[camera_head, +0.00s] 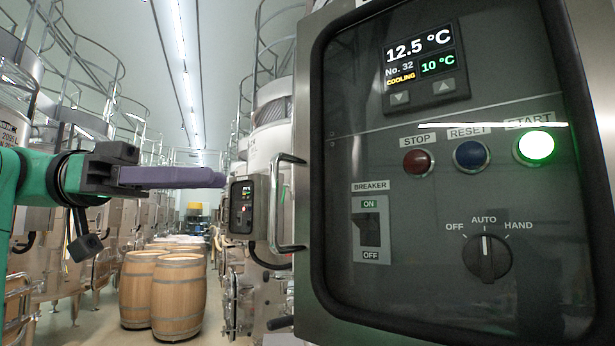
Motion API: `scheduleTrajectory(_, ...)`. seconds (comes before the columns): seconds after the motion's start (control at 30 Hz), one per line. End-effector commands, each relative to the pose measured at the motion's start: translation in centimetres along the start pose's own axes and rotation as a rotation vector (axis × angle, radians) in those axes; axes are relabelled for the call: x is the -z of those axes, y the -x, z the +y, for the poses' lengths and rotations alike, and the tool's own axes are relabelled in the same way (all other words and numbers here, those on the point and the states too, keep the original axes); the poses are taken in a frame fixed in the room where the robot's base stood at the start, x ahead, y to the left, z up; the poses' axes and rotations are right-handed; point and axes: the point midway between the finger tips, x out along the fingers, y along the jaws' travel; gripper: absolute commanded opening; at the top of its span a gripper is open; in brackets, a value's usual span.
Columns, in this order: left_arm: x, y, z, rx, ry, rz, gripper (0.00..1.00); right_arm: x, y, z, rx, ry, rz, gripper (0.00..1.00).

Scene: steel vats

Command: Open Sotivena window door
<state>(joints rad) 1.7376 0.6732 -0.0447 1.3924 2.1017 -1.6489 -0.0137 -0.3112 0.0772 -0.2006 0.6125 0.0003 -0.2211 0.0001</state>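The window door is a large dark glass pane in a steel frame (312,215), filling the right half of the head view. It appears shut, with a display, buttons and switches showing through the glass. Its steel bar handle (275,205) stands out upright from the left side. My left gripper (222,177) has purple fingers pointing right toward the handle. In the picture a gap lies between the fingertips and the handle, and nothing shows held. The fingers overlap side-on, so their opening is hidden. My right gripper is not in view.
A smaller control box (242,207) sits on a vat farther back, behind the handle in the picture. Wooden barrels (178,297) stand in the aisle. Steel vats with ladders and railings line both sides. Bare floor shows around the barrels.

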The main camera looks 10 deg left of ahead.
Motion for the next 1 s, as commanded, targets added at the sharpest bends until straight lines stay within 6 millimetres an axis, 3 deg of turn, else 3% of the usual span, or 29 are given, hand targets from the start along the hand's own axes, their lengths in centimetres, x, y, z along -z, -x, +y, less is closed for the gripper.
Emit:
scheduleTrajectory(0.2, 0.2, -6.1, 0.0, -0.001, 0.0, -0.002, 0.26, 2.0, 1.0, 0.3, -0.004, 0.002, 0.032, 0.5)
scheduleTrajectory(0.3, 0.2, -8.7, 0.0, -0.004, 0.0, -0.002, 0.26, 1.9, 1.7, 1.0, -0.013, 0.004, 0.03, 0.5)
scheduleTrajectory(0.4, 0.3, -10.5, 0.0, -0.004, 0.002, -0.001, 0.26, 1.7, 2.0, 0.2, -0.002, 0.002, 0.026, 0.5)
scheduleTrajectory(0.53, 0.1, -11.6, -0.1, -0.002, 0.002, 0.001, 0.26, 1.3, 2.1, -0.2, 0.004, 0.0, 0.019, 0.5)
scheduleTrajectory(0.77, 0.0, -11.7, -0.1, 0.001, 0.003, 0.002, 0.26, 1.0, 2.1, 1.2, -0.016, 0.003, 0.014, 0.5)
scheduleTrajectory(0.83, 0.0, -11.7, -0.1, 0.001, 0.003, 0.002, 0.03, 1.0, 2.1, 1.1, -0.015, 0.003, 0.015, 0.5)
scheduleTrajectory(1.0, 0.0, -11.7, -0.1, 0.001, 0.003, 0.002, 0.0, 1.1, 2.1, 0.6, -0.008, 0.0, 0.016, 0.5)
